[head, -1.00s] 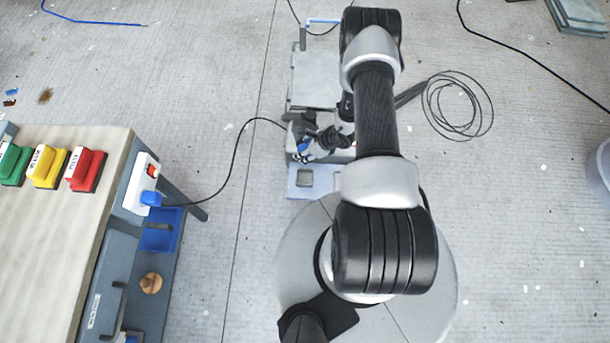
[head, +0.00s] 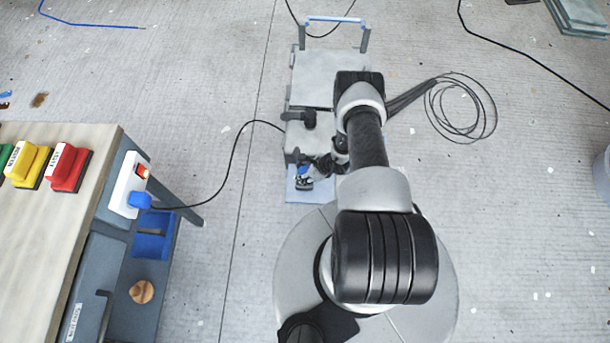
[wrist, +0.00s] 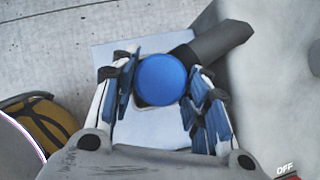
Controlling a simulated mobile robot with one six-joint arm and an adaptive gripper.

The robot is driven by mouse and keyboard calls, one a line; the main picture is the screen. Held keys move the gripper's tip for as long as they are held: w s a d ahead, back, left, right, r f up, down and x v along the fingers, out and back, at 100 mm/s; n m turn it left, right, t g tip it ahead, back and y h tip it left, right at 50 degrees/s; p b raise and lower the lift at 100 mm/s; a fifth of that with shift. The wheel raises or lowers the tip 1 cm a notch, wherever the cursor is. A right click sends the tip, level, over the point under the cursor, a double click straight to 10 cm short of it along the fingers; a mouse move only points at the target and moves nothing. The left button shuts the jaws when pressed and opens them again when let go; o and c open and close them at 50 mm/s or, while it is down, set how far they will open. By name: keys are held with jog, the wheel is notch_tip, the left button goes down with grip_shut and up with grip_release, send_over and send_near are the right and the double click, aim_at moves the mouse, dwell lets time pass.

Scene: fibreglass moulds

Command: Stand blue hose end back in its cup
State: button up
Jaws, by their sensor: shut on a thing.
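The blue hose end (wrist: 161,79) shows as a round blue face between my fingers in the wrist view. My gripper (wrist: 163,88) is shut on it from both sides. In the head view my gripper (head: 304,180) is low over the light-blue plate (head: 293,196) at the near end of the grey machine. The plate also lies below the fingers in the wrist view (wrist: 150,132). A pale cup edge shows just under the hose end; most of the cup is hidden. I cannot tell whether the hose end is inside it.
The grey machine (head: 318,78) stands beyond the plate, with a dark tube (wrist: 215,40) close beside the hose end. A bench (head: 50,220) with coloured blocks stands at left. A black cable (head: 222,185) runs to its socket. Coiled cable (head: 460,108) lies at right.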

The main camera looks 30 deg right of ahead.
jog(key=shift+f, duration=0.9)
jog(key=shift+f, duration=0.1)
jog(key=shift+f+b, duration=0.15)
jog(key=shift+b, duration=0.25)
jog(key=o, duration=0.9)
jog(key=shift+r, duration=0.2)
